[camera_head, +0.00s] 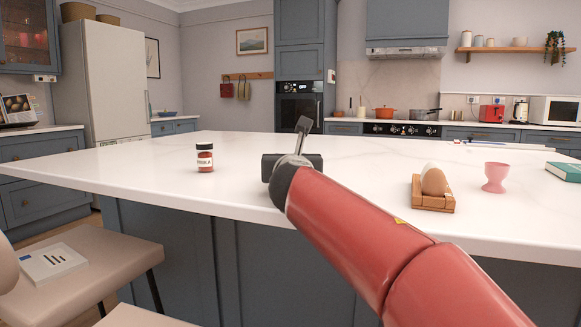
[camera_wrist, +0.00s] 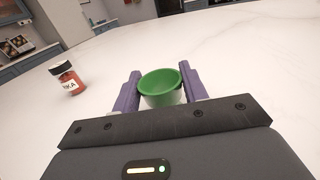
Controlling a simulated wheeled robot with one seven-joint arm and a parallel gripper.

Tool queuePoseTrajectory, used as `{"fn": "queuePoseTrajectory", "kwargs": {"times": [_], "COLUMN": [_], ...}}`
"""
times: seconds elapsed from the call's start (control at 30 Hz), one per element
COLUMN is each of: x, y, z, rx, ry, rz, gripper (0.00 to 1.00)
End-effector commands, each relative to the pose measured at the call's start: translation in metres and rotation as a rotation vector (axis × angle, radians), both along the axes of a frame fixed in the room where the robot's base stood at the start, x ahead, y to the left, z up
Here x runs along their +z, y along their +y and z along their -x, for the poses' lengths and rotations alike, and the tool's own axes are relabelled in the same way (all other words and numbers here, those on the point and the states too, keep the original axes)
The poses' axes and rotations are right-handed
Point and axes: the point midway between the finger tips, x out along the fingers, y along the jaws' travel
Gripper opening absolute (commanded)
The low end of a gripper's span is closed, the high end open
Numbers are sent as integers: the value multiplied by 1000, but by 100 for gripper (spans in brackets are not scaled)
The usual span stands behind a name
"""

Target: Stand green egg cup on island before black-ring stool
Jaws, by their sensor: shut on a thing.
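The green egg cup (camera_wrist: 161,88) is upright between the purple fingers of my gripper (camera_wrist: 160,75) in the wrist view, with the fingers closed against its sides. Its foot is hidden, so I cannot tell whether it touches the top. In the head view my gripper (camera_head: 292,167) is over the near part of the white island (camera_head: 350,150), and the cup is hidden behind it. Two beige stools (camera_head: 85,262) show at the lower left, one only as an edge (camera_head: 140,316). No black ring is visible on either.
A red-filled spice jar (camera_head: 204,158) stands left of my gripper. A booklet lies on the left stool. Clear top surrounds the jar.

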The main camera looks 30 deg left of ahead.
Motion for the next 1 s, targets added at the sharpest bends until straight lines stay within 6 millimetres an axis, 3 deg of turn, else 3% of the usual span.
{"fn": "queuePoseTrajectory", "kwargs": {"times": [0.17,0.2,0.33,0.67,0.77,1.0], "x": [-1,0,0,0,0,-1], "y": [0,0,0,-1,-5,-30], "z": [0,0,0,2,11,55], "rx": [0,0,0,0,1,2], "ry": [1,1,1,1,0,-1], "rz": [0,0,0,0,1,0], "gripper": [18,48,65,65,65,65]}}
